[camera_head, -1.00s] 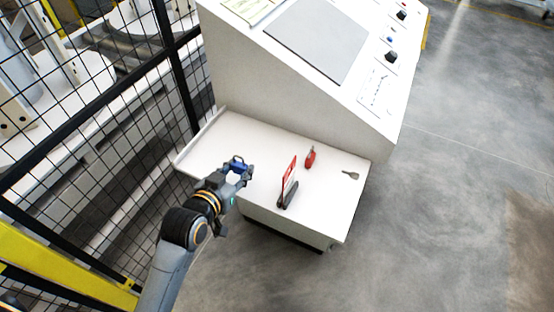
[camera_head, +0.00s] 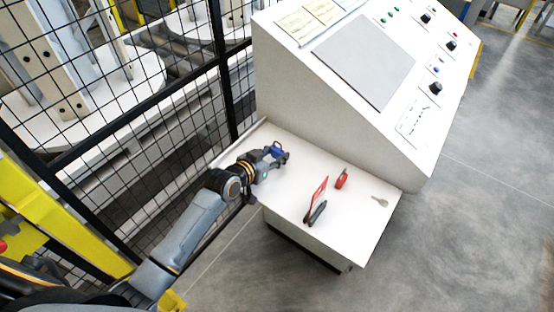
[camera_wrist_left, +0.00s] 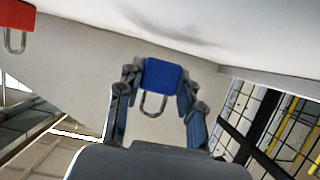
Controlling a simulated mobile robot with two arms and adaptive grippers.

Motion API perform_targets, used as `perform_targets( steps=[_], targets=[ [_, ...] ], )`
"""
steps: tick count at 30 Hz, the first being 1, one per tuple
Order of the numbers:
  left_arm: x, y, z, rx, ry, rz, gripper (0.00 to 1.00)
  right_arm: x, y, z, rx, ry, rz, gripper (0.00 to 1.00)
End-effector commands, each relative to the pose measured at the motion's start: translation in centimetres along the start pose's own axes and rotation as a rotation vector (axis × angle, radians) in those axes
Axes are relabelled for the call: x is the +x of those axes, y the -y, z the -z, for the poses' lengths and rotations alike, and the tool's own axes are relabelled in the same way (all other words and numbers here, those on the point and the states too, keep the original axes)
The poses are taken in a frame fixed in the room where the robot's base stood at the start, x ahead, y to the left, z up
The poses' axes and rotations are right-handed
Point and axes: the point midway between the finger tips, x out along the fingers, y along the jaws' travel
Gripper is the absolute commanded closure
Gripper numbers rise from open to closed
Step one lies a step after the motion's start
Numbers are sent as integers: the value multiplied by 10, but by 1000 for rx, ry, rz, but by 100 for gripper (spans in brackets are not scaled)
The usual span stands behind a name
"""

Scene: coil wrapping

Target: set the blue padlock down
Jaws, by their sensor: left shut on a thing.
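My left gripper (camera_head: 281,156) is over the left part of the white shelf (camera_head: 344,230) of the control console. It is shut on the blue padlock (camera_head: 276,150). In the left wrist view the padlock's blue body (camera_wrist_left: 162,77) sits between the two fingertips (camera_wrist_left: 160,84), with its grey shackle pointing toward the palm. I cannot tell whether the padlock touches the shelf. My right gripper is not in view.
A red padlock (camera_head: 342,178) lies on the shelf, and also shows in the left wrist view (camera_wrist_left: 16,16). A small key (camera_head: 380,201) lies at the right. A black mesh fence (camera_head: 221,75) is at the left.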

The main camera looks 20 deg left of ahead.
Motion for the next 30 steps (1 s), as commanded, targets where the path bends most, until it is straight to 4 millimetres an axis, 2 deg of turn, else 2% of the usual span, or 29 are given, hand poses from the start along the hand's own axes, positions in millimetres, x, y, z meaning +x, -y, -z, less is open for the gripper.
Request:
perform_targets(
  steps=[3,5,16,17,19,20,30],
  targets=[
    [7,0,-16,0,3,-1,100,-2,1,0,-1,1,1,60],
    [8,0,-20,-1,1,-1,100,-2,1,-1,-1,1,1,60],
    [10,0,-25,0,0,0,100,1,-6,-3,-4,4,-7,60],
    [10,0,-25,0,1,0,59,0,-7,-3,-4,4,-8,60],
    [10,0,-25,0,1,0,45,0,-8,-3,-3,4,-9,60],
    [10,0,-25,0,1,0,41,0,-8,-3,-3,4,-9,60],
    [9,0,-22,0,1,-1,41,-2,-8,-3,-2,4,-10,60]
  ],
)
